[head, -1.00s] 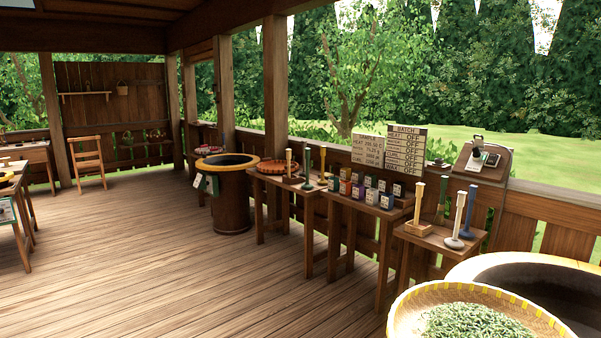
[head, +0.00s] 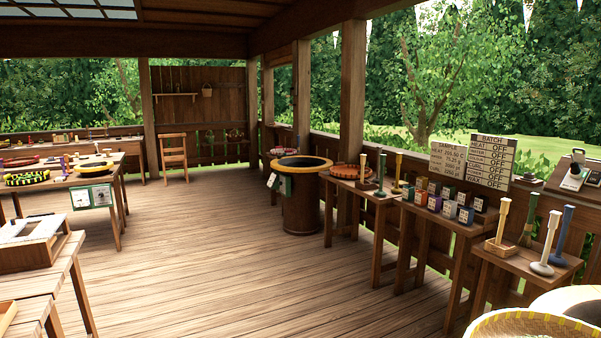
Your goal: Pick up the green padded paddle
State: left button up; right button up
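Two green upright tools with long handles are in the head view. One green tool (head: 527,226) stands at the back of the small right table, between a pale-handled tool (head: 501,222) in a wooden holder and a white tool (head: 546,245). Another green tool (head: 381,176) stands farther off on the middle table, beside a yellow one (head: 397,172). I cannot tell at this size which green one is the padded paddle. A blue tool (head: 562,236) stands at the right. Neither of my grippers is in view.
A basket (head: 530,322) with a yellow-marked rim is at the lower right. Small coloured boxes (head: 449,209) and a batch sign (head: 491,162) are on the right tables. A dark barrel (head: 301,205) stands beyond. Tables line the left. The middle floor (head: 230,260) is clear.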

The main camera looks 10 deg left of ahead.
aim_at(381, 193)
jog(key=i+j+u, duration=0.1)
jog(key=i+u, duration=0.15)
jog(key=i, duration=0.3)
jog(key=i+j+u, duration=0.1)
jog(key=i, duration=0.85)
jog(key=i+j, duration=0.2)
jog(key=i, duration=0.75)
jog(key=i+l+z, duration=0.15)
jog(key=i+z, duration=0.7)
jog(key=i+j+z, duration=0.2)
jog(key=i+z, duration=0.25)
jog(key=i, duration=0.05)
